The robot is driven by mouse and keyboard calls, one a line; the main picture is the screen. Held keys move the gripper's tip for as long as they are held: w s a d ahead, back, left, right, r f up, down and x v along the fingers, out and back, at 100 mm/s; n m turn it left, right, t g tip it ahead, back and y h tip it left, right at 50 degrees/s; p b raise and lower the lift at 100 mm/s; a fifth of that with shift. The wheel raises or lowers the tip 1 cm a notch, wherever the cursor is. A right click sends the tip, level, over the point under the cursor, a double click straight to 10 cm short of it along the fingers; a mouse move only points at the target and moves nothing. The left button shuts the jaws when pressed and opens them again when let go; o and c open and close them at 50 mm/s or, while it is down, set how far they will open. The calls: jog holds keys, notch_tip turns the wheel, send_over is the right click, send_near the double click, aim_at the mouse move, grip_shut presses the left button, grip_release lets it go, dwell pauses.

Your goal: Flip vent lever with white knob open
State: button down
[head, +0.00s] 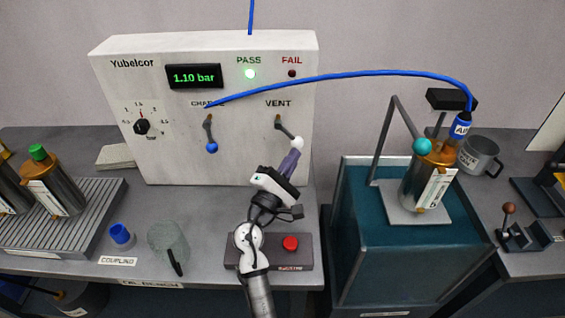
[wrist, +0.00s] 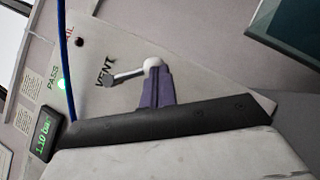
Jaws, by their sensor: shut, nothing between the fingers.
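The vent lever (head: 286,130) sits under the VENT label on the front of the white Yubelcor box. It slants down to the right from its pivot and ends in a white knob (head: 297,143). The lever also shows in the wrist view (wrist: 128,76), with its white knob (wrist: 152,62) at the fingertips. My gripper (head: 294,153) has purple fingers, shut and empty, just below the knob. In the wrist view the fingertips (wrist: 154,70) overlap the knob's near edge; I cannot tell whether they touch it.
A second lever with a blue knob (head: 211,147) hangs left of the vent lever. The display (head: 194,76) reads 1.10 bar and the green PASS lamp (head: 249,74) is lit. A blue tube (head: 350,74) arches right to a canister (head: 424,180) on a teal stand. A red button (head: 290,243) is beside my arm.

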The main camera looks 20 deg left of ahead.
jog(key=d+r+n+y, duration=0.1)
jog(key=n, duration=0.1)
jog(key=d+n+t+y, duration=0.1)
jog(key=n, duration=0.1)
jog(key=w+d+r+n+t+y, duration=0.1)
jog(key=n, duration=0.1)
jog(key=shift+d+r, duration=0.25)
jog(key=shift+r, duration=0.1)
jog(key=shift+f+b, duration=0.1)
jog(key=shift+b, duration=0.25)
